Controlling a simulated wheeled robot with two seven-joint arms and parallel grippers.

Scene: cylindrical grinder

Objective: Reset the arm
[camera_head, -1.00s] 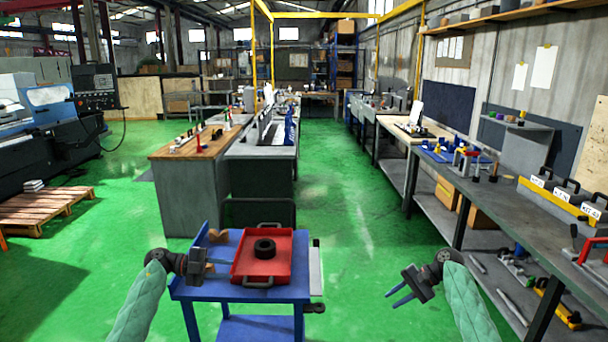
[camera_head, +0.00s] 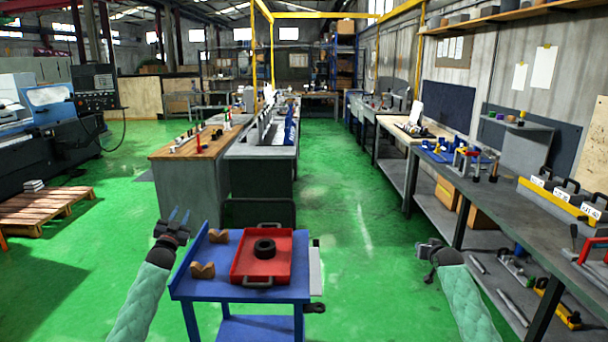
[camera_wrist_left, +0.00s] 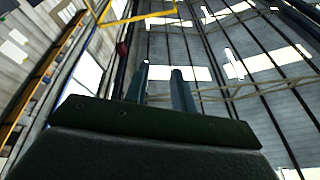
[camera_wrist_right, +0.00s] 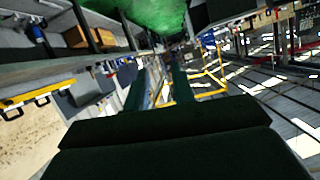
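My left gripper (camera_head: 179,215) is raised at the left of the blue cart (camera_head: 217,252) in the head view, fingers pointing up. In the left wrist view its two fingers (camera_wrist_left: 158,85) stand apart with nothing between them. My right gripper (camera_head: 431,246) is over the green floor, right of the cart, seen nearly end-on with its fingers hard to make out. In the right wrist view its fingers (camera_wrist_right: 160,90) are apart and empty.
The cart bears a red tray (camera_head: 283,281) with a black ring (camera_head: 265,247) in it, and two brown V-shaped blocks (camera_head: 203,270) beside it. A workbench (camera_head: 480,195) with tools stands at the right. Green floor lies between cart and bench.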

